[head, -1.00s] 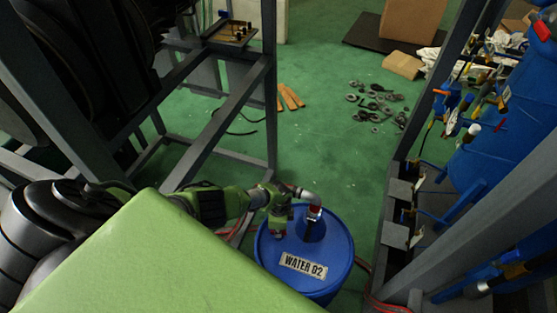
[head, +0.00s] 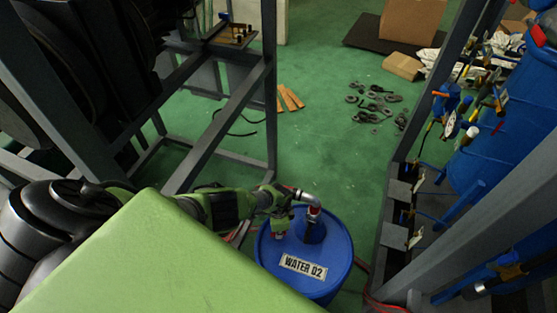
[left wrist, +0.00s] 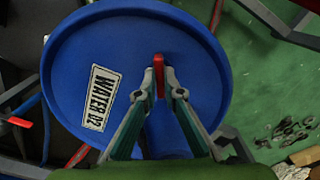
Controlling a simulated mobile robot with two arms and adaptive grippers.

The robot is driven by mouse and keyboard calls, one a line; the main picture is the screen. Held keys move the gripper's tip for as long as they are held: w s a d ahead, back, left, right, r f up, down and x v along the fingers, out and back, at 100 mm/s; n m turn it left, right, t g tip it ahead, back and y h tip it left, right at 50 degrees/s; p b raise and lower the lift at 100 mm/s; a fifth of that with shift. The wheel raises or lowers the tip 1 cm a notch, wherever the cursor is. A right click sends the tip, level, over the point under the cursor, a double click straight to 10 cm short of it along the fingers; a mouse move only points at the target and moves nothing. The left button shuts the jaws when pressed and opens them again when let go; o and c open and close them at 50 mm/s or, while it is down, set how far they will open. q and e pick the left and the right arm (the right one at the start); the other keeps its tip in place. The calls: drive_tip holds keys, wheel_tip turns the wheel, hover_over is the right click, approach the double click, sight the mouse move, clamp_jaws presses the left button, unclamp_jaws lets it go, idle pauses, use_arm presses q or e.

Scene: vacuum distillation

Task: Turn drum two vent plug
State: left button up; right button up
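The blue drum (head: 335,245), labelled WATER 02, stands upright on the floor at lower middle in the head view. Its round lid also fills much of the left wrist view (left wrist: 190,40). A narrow red plug handle (left wrist: 158,66) stands on the lid in the left wrist view. My left gripper (left wrist: 158,82) has its fingertips drawn together with the red handle between them. My right gripper is not in view.
Grey frame posts (head: 268,120) stand to the left and right. Loose dark parts (head: 375,104) lie on the green floor behind, with clear floor between.

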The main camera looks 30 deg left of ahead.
use_arm(q)
drive_tip(key=o, duration=0.4)
drive_tip(key=shift+a+r, duration=0.1)
drive_tip(key=shift+w+r, duration=0.15)
drive_tip(key=shift+r, duration=0.2)
wheel_tip(320, 180, up, 2)
wheel_tip(320, 180, up, 9)
idle(0.4)
idle(0.5)
